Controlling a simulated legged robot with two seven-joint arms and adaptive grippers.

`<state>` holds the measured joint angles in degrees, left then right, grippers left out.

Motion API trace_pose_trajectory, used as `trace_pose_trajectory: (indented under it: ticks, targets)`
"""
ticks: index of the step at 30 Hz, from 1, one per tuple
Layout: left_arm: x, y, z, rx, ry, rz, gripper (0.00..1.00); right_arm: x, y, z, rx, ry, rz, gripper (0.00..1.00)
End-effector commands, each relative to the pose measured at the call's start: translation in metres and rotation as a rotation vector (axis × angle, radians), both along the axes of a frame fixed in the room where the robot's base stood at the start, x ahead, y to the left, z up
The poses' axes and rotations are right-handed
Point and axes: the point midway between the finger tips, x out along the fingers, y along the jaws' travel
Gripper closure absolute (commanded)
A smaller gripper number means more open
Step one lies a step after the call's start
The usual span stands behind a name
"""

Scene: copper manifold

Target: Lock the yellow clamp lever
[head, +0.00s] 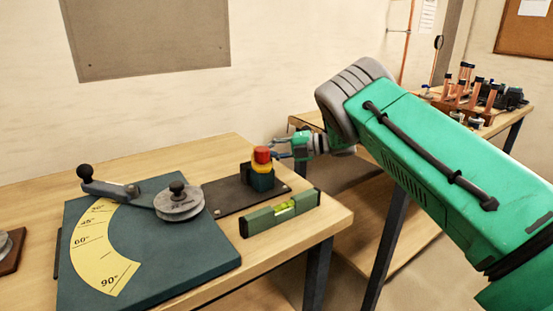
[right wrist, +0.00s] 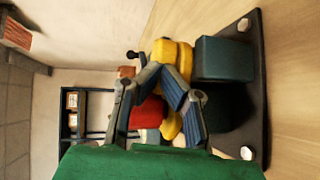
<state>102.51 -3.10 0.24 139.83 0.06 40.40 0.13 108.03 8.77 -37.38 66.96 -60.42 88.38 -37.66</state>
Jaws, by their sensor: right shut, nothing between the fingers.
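The clamp has a yellow part (head: 262,168) with a red part (head: 262,154) above it, on a dark block (head: 260,182) at the right of the bench. In the right wrist view the yellow part (right wrist: 172,50) and the red part (right wrist: 149,112) show behind my fingers, beside the dark block (right wrist: 225,58). My right gripper (head: 275,148) is just right of the red part, with its fingers pointing left at it. Its fingertips (right wrist: 160,72) are shut and empty. I cannot tell whether they touch the clamp. My left gripper is not in view.
The block stands on a dark bolted plate (head: 225,197). A green spirit level (head: 281,211) lies in front of it. A bending tool with a yellow angle scale (head: 103,255) fills the left. A copper manifold (head: 468,97) stands on another bench at the back right.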

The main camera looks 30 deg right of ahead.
Motion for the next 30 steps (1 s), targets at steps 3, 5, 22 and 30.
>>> trace_pose_trajectory:
  ticks: [3,5,22,30]
  targets:
    - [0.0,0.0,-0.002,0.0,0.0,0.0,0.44,0.003,-0.001,-0.002,0.003,0.0,-0.002,1.0]
    - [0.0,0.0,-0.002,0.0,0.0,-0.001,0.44,0.006,0.0,-0.002,0.003,-0.001,-0.003,1.0]
    - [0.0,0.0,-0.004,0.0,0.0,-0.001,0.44,0.02,0.02,-0.001,0.0,0.0,-0.003,1.0]
    - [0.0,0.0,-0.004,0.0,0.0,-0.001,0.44,0.022,0.021,-0.002,0.003,-0.001,-0.002,1.0]
